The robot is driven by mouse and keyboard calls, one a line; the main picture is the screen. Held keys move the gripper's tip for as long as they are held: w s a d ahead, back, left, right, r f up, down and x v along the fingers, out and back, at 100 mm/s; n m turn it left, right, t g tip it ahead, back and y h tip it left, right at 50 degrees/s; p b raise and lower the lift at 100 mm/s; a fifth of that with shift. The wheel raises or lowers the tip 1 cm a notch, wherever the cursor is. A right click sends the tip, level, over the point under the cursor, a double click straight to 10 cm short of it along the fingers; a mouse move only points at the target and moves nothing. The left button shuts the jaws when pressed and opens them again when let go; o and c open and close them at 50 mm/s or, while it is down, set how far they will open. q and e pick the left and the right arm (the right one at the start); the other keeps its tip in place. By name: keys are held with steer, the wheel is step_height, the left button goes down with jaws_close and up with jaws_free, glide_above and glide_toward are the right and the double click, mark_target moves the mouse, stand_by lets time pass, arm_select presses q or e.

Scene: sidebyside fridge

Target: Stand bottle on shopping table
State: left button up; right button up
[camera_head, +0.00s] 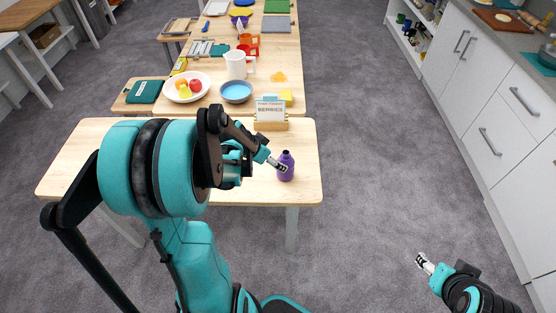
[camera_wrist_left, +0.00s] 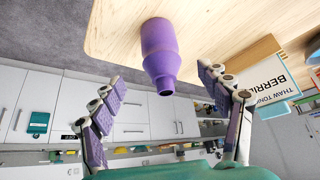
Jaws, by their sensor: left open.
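A purple bottle (camera_head: 286,166) stands upright on the light wooden table (camera_head: 80,165), near its front right corner. In the left wrist view the bottle (camera_wrist_left: 160,55) lies between the two spread fingers, with clear space on both sides. My left gripper (camera_head: 276,165) is at the bottle's left side; in the left wrist view the left gripper (camera_wrist_left: 160,105) is open and holds nothing. My right gripper (camera_head: 424,264) is over the floor at the lower right, far from the bottle; its fingers are too small to tell open or shut.
A sign reading BERRIES (camera_head: 270,111) stands behind the bottle on the same table. A longer table behind holds a fruit plate (camera_head: 187,86), a blue bowl (camera_head: 236,91) and a white pitcher (camera_head: 236,65). White cabinets (camera_head: 490,95) line the right. Grey floor (camera_head: 380,170) is free between.

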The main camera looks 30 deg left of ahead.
arm_select(q)
steer(key=s+d+r+n, duration=0.1)
steer(key=s+d+r, duration=0.4)
steer(key=d, duration=0.3)
steer(key=s+d+r+n+y, duration=0.1)
steer(key=s+d+r, duration=0.4)
steer(key=s+d, duration=0.3)
steer(key=shift+d+r+n+t+y, duration=0.3)
steer(key=shift+d+n+t, duration=0.1)
steer(key=shift+d, duration=0.1)
steer(key=shift+f+b, duration=0.75)
steer(key=shift+f, duration=0.05)
